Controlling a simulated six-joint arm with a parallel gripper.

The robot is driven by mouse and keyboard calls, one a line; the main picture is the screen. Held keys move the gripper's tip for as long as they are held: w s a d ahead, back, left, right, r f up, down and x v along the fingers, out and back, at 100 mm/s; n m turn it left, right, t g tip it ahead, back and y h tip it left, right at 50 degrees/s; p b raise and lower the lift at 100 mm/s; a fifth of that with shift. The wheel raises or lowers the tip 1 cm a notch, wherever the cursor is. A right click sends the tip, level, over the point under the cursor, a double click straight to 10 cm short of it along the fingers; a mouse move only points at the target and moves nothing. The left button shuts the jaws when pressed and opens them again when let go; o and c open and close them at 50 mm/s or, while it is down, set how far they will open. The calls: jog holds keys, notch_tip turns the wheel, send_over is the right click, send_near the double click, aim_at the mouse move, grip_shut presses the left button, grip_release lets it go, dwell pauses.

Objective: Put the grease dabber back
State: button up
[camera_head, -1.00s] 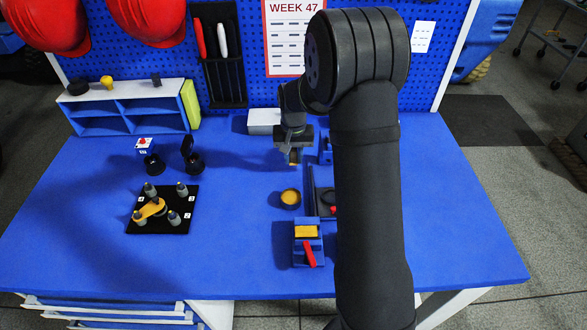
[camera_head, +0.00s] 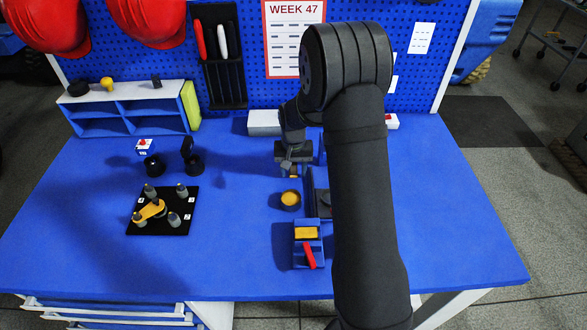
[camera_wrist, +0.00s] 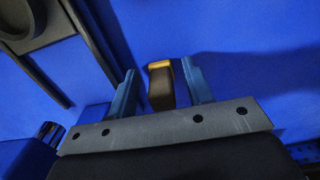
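The grease dabber (camera_wrist: 161,88) shows in the wrist view as a dark block with a yellow end, between the two blue fingers of my gripper (camera_wrist: 162,90).
A blue stand (camera_head: 308,254) with a yellow block and red handle is in front of the pot. A dark tray (camera_head: 323,201) is right of it, partly behind my arm. A black plate (camera_head: 160,225) with several pegs stands left.

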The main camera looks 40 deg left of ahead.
aim_at(294, 164)
jog(key=shift+r, duration=0.1)
notch_tip(294, 164, up, 12)
dwell(0.5)
notch_tip(294, 164, down, 12)
jog(key=shift+f, duration=0.2)
jog(key=shift+r, duration=1.95)
